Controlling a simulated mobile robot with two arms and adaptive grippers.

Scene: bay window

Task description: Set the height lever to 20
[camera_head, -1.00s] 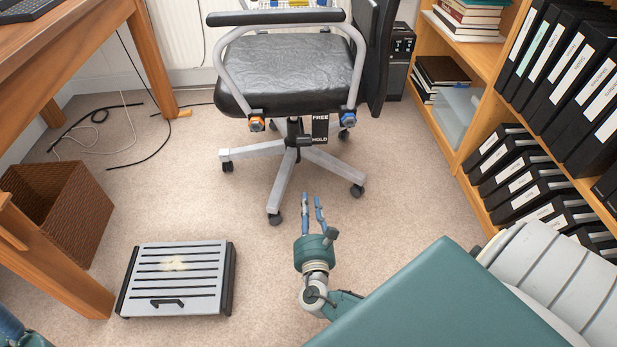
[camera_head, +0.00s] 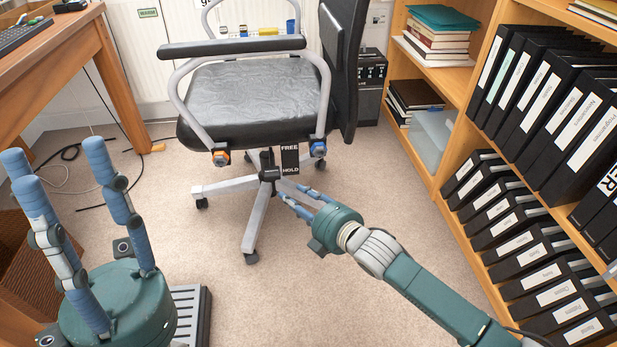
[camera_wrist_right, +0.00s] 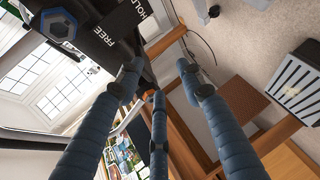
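The black office chair (camera_head: 255,95) stands upright at centre in the head view. Under its seat hangs a black plate marked FREE and HOLD (camera_head: 290,160), with a small dark upright piece (camera_head: 267,160) beside it; I cannot tell whether this is the height lever, and no 20 is readable. An orange knob (camera_head: 221,158) and a blue knob (camera_head: 319,148) flank them. My right gripper (camera_head: 295,196) is open and empty, just below the plate. In the right wrist view the plate (camera_wrist_right: 125,24) is beyond its spread fingers (camera_wrist_right: 160,78). My left gripper (camera_head: 62,165) is raised, open and empty.
The grey slatted footrest (camera_head: 190,308) is partly hidden behind my left gripper. A shelf of black binders (camera_head: 540,110) stands at right, a wooden desk (camera_head: 60,65) at left. Chair legs (camera_head: 256,222) spread near my right gripper. Carpet in front of the chair is clear.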

